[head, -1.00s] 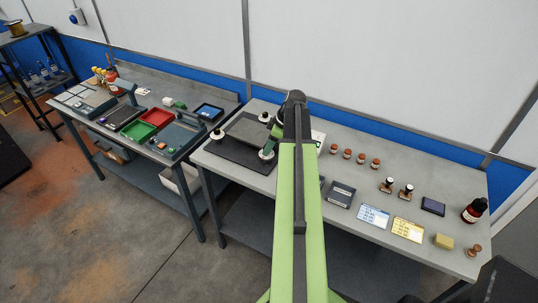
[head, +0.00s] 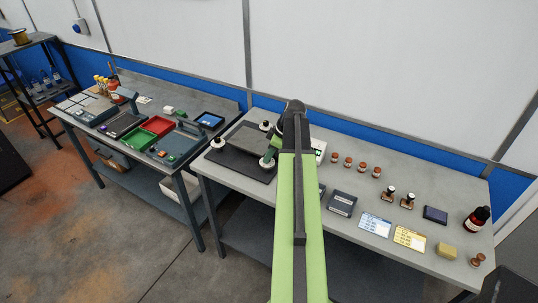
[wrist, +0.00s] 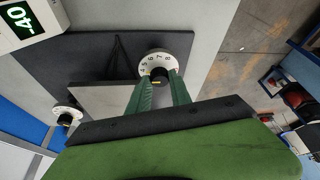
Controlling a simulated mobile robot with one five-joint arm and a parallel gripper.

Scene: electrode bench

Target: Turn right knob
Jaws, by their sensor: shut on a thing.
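The right knob, a white numbered dial with a dark centre cap, shows in the wrist view (wrist: 153,59) at the edge of a dark base plate. It also shows in the head view (head: 266,163) at the plate's front right corner. My gripper (wrist: 159,79) is shut on this knob, its green fingers on either side of the cap. A yellow mark shows on the cap. A second knob (wrist: 67,114) stands on the wall side of the plate, and another (head: 217,139) at the left corner in the head view.
Several small jars, stamps and cards (head: 374,224) cover the bench's right part. A second bench with trays (head: 158,125) stands at left.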

